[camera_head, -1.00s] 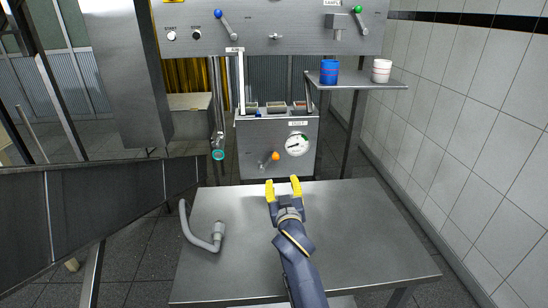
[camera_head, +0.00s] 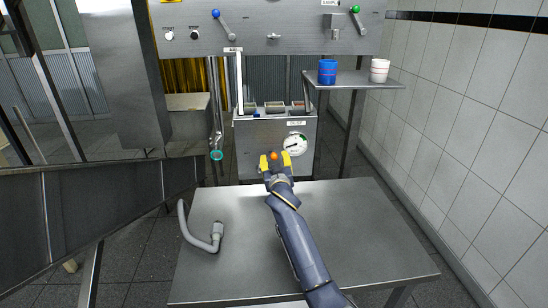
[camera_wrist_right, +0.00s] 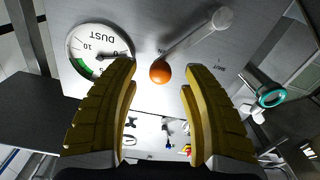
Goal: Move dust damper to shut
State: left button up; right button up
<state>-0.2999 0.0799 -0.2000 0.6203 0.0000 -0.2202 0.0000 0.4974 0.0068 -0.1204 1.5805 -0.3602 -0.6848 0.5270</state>
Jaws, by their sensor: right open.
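The dust damper is a grey lever with an orange knob (camera_head: 273,155) on the front of a steel box (camera_head: 250,135) labelled dust. My right gripper (camera_head: 274,162) is open, with its yellow fingers on either side of the knob in the head view. In the right wrist view the orange knob (camera_wrist_right: 160,72) lies between and just beyond the two open fingertips (camera_wrist_right: 158,78), and I cannot tell if they touch it. The lever runs from the knob to its pivot (camera_wrist_right: 222,20). A "SHUT" mark (camera_wrist_right: 220,65) shows on the panel. My left gripper is not in view.
A round dust gauge (camera_head: 296,144) is right of the knob. A steel table (camera_head: 330,230) holds a grey bent hose (camera_head: 205,240) at its left. A shelf (camera_head: 370,80) carries a blue cup (camera_head: 327,71) and a white cup (camera_head: 379,70).

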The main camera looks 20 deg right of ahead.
jog(key=shift+w+d, duration=0.25)
jog(key=shift+w, duration=0.95)
jog(key=shift+c, duration=0.3)
grip_shut()
